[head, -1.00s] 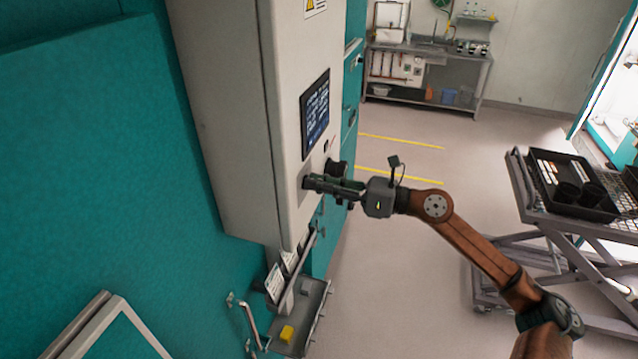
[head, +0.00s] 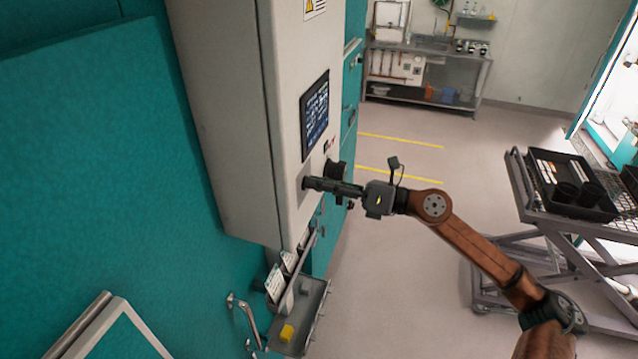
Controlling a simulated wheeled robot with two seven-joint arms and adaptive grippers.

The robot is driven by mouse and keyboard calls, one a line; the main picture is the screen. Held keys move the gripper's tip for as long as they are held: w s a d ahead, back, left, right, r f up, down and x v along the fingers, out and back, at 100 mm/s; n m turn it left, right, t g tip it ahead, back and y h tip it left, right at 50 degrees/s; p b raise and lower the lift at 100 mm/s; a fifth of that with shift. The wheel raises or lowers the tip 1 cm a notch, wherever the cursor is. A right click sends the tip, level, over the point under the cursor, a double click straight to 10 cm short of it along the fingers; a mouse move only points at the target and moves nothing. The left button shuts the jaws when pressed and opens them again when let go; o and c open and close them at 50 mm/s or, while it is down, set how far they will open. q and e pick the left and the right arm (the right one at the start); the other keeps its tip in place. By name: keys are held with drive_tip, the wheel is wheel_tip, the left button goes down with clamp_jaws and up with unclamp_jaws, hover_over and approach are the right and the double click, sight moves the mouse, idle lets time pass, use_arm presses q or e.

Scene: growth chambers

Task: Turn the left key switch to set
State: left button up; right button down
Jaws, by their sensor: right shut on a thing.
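A pale control cabinet (head: 225,120) fills the left-centre, with a dark screen (head: 315,114) on its panel face. My right gripper (head: 308,184) is at the panel below the screen, its fingers shut on the left key switch, which the fingers mostly hide. I cannot read the key's angle or its labels. A black round knob (head: 336,171) shows just beyond the gripper on the same panel. My left gripper is not in view.
A cart (head: 520,190) with a black tray stands at right. The floor (head: 410,260) between is clear.

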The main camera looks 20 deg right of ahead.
drive_tip(key=c, duration=2.2)
unclamp_jaws()
drive_tip(key=shift+o, duration=0.2)
drive_tip(key=v, duration=1.2)
